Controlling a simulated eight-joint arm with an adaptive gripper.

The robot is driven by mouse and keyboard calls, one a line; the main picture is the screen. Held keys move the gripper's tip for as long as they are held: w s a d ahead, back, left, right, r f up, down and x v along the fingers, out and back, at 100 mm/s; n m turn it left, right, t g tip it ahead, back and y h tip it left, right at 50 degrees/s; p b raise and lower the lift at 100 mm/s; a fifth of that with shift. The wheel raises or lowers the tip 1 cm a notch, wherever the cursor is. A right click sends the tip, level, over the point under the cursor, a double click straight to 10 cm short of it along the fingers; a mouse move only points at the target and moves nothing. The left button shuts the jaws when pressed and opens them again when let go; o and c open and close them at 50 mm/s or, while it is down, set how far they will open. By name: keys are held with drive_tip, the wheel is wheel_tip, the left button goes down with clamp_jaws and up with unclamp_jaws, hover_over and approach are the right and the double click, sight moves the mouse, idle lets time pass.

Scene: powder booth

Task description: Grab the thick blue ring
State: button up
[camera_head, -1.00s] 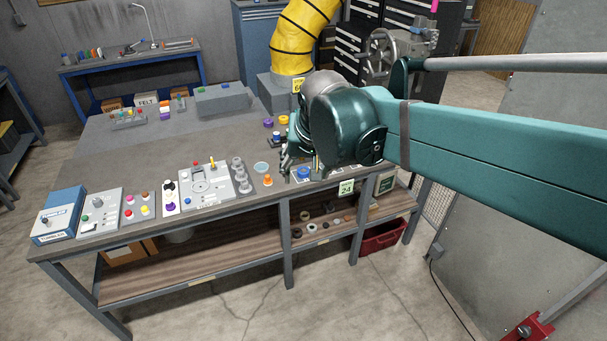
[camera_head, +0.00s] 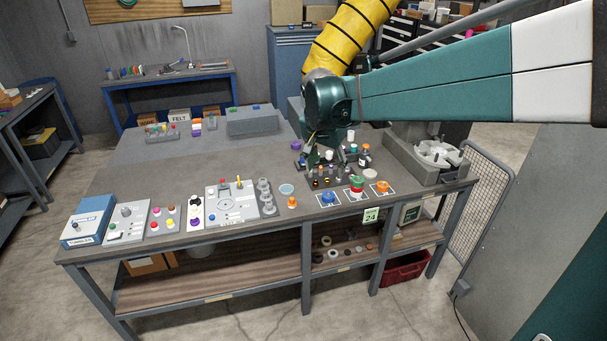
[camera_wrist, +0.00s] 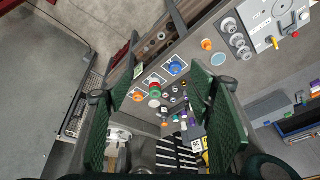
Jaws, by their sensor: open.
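The blue ring-like piece (camera_head: 328,197) sits on a white-edged card near the front edge of the workbench (camera_head: 150,180). It looks thick; its hole is too small to make out. In the wrist view the blue piece (camera_wrist: 176,67) lies between the fingertips in the picture, but farther off and untouched. My gripper (camera_head: 327,158) points down above the bench, behind the blue piece, beside a rack of small items. In the wrist view my gripper (camera_wrist: 163,64) is open, with both green fingers wide apart and nothing between them.
A red and green stack (camera_head: 357,186) and an orange piece (camera_head: 382,187) sit on cards right of the blue one. Small bottles (camera_head: 365,155) stand close to my gripper. A grey machine (camera_head: 430,155) is at right. A grey panel (camera_head: 238,205) lies left.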

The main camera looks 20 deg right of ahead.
drive_tip(key=w+d+f+m+g+h, duration=0.1)
drive_tip(key=w+d+f+m, duration=0.1)
drive_tip(key=w+f, duration=0.45)
drive_tip(key=w+d+f+m+g, duration=0.1)
drive_tip(key=w+d+f+m, duration=0.15)
drive_tip(key=w, duration=0.65)
drive_tip(key=m+g+h, duration=0.1)
drive_tip(key=m+g, duration=0.1)
drive_tip(key=m, duration=0.4)
approach(327, 193)
drive_tip(key=shift+s+d+f+b, duration=0.1)
drive_tip(key=shift+s+f+b, duration=0.1)
drive_tip(key=shift+s, duration=0.25)
drive_tip(key=shift+s+f+b, duration=0.15)
drive_tip(key=shift+s+b, duration=0.05)
drive_tip(key=shift+s, duration=0.2)
drive_tip(key=shift+x, duration=1.3)
drive_tip(key=shift+d, duration=0.1)
drive_tip(key=shift+p+x, duration=0.3)
drive_tip(key=shift+x, duration=2.25)
drive_tip(key=shift+c, duration=0.3)
